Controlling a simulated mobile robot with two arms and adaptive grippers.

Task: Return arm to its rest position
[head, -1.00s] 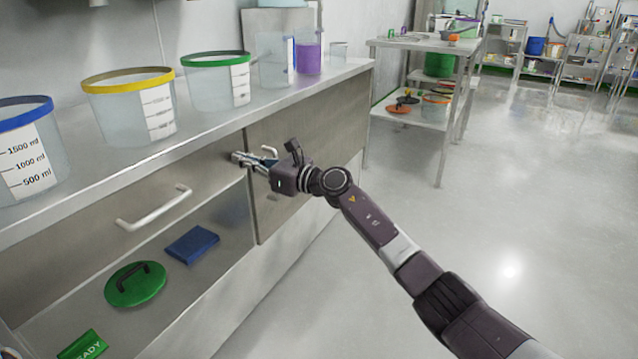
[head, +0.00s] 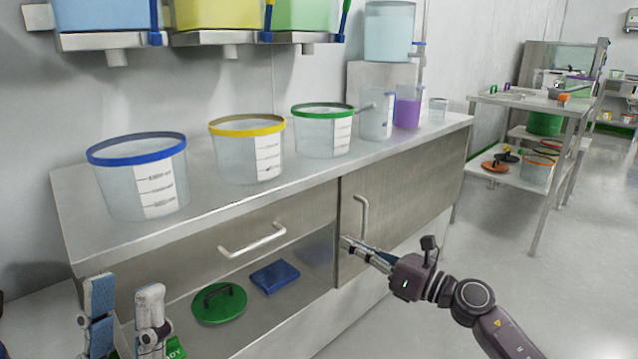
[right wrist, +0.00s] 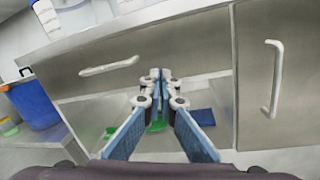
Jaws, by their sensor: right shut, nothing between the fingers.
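My right arm reaches in from the lower right of the head view. Its gripper (head: 347,243) is shut and empty, in front of the cabinet door (head: 405,205), just below and left of the door's upright handle (head: 361,220). In the right wrist view, the blue-padded fingers meet at their tips (right wrist: 160,76), with the drawer front behind them and the open shelf below. My left gripper (head: 124,300) stands at the lower left of the head view. Its two fingers point up, apart, with nothing visible between them.
Tubs with blue (head: 140,175), yellow (head: 247,148) and green (head: 323,130) rims stand on the counter (head: 210,200). Below the shut drawer (head: 225,240), a green lid (head: 218,302) and blue box (head: 275,277) lie on the open shelf. Clear floor (head: 500,285) lies right.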

